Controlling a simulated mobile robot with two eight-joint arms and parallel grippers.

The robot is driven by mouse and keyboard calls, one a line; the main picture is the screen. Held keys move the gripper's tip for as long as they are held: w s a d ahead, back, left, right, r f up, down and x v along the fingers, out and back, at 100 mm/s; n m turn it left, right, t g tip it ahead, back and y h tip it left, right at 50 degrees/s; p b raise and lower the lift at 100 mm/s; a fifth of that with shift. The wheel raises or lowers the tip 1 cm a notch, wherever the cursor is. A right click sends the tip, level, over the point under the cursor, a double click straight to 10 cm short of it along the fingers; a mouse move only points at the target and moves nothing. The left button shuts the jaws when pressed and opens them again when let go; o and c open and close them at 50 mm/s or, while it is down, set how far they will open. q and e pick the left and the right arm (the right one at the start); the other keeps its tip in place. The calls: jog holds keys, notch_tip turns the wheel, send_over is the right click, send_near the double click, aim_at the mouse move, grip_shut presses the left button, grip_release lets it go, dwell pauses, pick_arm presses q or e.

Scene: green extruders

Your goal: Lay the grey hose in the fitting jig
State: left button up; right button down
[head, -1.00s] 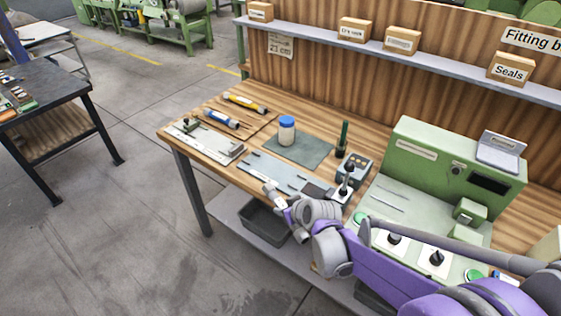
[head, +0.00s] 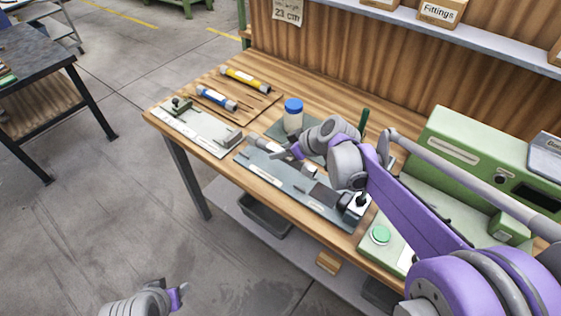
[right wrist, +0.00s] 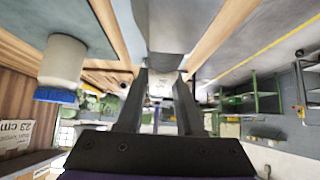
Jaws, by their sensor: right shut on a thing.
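My right gripper (head: 268,145) reaches left over the bench, above the back of a blue-grey plate (head: 290,187). It is shut on a small pale piece, likely the grey hose (right wrist: 160,86), mostly hidden between the fingers (right wrist: 160,100) in the right wrist view. A light plate (head: 205,128) with a small clamp at its far end and a block at its near end looks like the fitting jig. It lies at the bench's left end, left of and apart from the right gripper. My left gripper (head: 177,297) is low at the bottom edge over the floor, its fingers unclear.
Blue and yellow tubes (head: 217,98) lie behind the light plate. A black-knobbed device (head: 355,205) and green machine (head: 470,155) stand right. A shelf runs along the back.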

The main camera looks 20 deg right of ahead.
aim_at(281, 168)
jog(key=shift+w+f, duration=0.1)
jog(key=shift+f, duration=2.25)
jog(key=c, duration=1)
grip_release()
jog(key=shift+f+b, duration=0.1)
jog(key=shift+b, duration=0.2)
jog(key=o, duration=0.4)
jog(key=shift+o, duration=0.2)
jog(key=shift+r, duration=0.25)
jog(key=v, duration=0.7)
jog(key=shift+d+p, duration=0.1)
jog(key=shift+p, duration=0.3)
jog(key=shift+s, duration=0.2)
